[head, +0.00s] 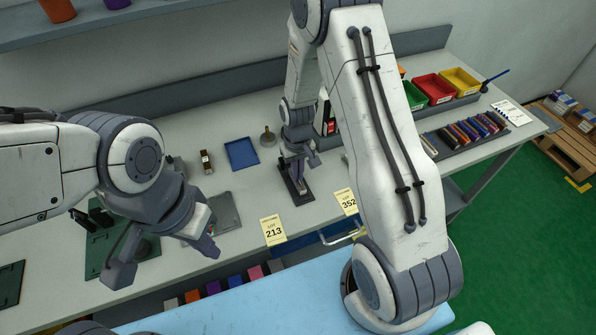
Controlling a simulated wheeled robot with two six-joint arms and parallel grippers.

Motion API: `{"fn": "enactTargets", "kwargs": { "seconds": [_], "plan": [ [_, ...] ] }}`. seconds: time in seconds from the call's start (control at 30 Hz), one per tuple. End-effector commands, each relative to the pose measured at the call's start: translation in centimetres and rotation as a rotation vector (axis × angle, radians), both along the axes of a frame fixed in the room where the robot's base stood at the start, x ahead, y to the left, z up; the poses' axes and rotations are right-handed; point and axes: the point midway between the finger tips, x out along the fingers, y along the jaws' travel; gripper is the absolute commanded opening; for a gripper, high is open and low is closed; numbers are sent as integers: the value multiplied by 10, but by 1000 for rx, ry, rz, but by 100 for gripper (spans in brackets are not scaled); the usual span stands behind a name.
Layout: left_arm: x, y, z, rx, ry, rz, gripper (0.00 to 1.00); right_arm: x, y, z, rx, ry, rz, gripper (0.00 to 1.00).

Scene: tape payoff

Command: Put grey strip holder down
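A dark grey holder with a flat base (305,197) is on or just above the bench near its front edge; I take it to be the grey strip holder. My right gripper (298,172) points down directly over it and hides much of its upper part. I cannot tell whether its fingers are closed on the holder, or whether the base touches the bench. My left gripper (165,257) is at the left front, with its fingers wide apart and nothing between them.
A blue tray (242,154) and a grey plate (225,213) lie left of the holder. Yellow cards, LOT 213 (273,230) and LOT 352 (345,201), are at the bench's front edge. Red (433,88) and yellow (461,81) bins and a rack of coloured strips (470,133) stand right.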

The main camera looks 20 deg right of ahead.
Motion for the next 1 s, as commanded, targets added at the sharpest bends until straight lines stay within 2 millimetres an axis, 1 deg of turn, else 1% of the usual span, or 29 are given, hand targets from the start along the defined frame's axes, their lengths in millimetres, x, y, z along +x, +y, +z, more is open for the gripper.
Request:
{"fn": "enactTargets", "kwargs": {
  "seconds": [0.03,0.1,0.37,0.47,0.57,0.87,0.97,1.0],
  "plan": [
    [0,0,4,0,0,0,0,0,0,-4,0,1,0,0],
    [0,0,4,0,0,0,0,0,0,-8,0,1,0,0],
    [0,0,3,0,0,0,0,0,0,-10,0,-2,1,0],
    [0,0,0,0,0,0,0,0,0,-13,0,-2,1,0],
    [0,0,1,0,0,0,0,0,0,-12,0,-2,1,34],
    [0,0,2,0,0,0,0,0,0,-12,0,-1,1,34],
    [0,0,6,0,0,0,0,0,0,-7,0,-2,1,34],
    [0,0,2,0,0,0,0,1,0,-6,0,-3,1,34]
  ]
}}
